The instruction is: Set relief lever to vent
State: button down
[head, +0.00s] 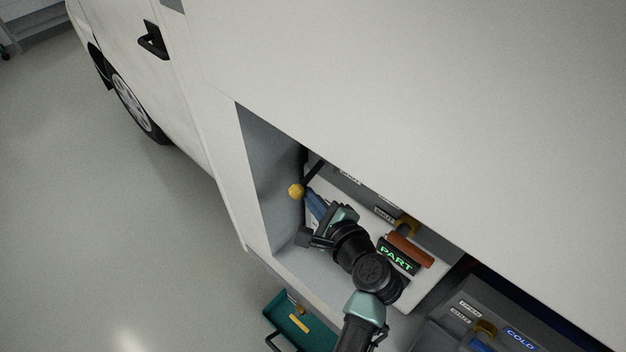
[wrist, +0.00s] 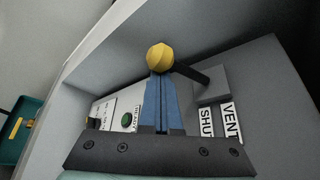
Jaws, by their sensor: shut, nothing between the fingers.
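The relief lever is a black arm (wrist: 190,72) with a ribbed yellow knob (wrist: 159,57), coming out of a grey block (wrist: 212,86). Labels SHUT (wrist: 206,124) and VENT (wrist: 231,122) stand beside the block; I cannot tell which one the lever is set to. In the head view the yellow knob (head: 296,191) is at the left of the open bay. My gripper (wrist: 161,78) has blue fingers, shut and empty, with the tips right at the knob's near side. Whether they touch it is unclear. The gripper also shows in the head view (head: 311,196).
A panel with a green READY button (wrist: 128,121) lies left of the fingers. The bay's grey side wall (head: 268,165) is close left of the knob. A PART display (head: 397,257) and orange handle (head: 411,250) are to the right. A teal tray (head: 273,316) is below.

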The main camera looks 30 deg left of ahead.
jog(key=shift+s+r+m+g+p, duration=0.1)
jog(key=shift+r+m+g+p, duration=0.6)
jog(key=shift+r+p, duration=1.5)
jog(key=shift+s+r+m+g+p, duration=0.1)
jog(key=shift+r+m+g+p, duration=0.6)
jog(key=shift+p, duration=2.9)
jog(key=shift+w+r, duration=0.1)
jog(key=shift+r, duration=0.05)
jog(key=b, duration=0.4)
send_near(310, 179)
jog(key=d, duration=0.3)
jog(key=shift+s+a+r, duration=0.15)
jog(key=shift+s+r, duration=0.1)
jog(key=shift+s, duration=0.25)
